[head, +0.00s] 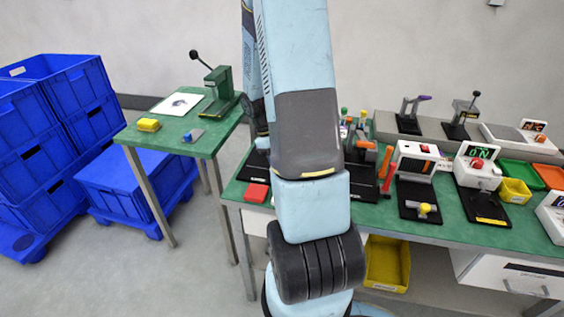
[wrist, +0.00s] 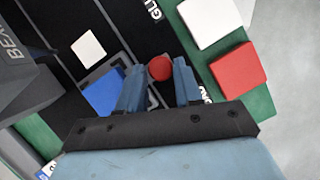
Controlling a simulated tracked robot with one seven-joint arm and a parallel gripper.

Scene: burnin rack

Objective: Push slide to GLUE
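The slide's red ball knob (wrist: 160,68) shows in the wrist view on a black plate (wrist: 123,20). The gap is narrow, and I cannot tell whether the fingers touch the knob. Another label by the right finger is mostly covered. In the head view my arm hides the gripper and the knob.
In the wrist view a blue block (wrist: 103,92) and a white square (wrist: 88,47) are left of the knob. A white block (wrist: 210,20) and a red block (wrist: 238,70) lie right on the green surface. In the head view several devices crowd the green bench (head: 440,228).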

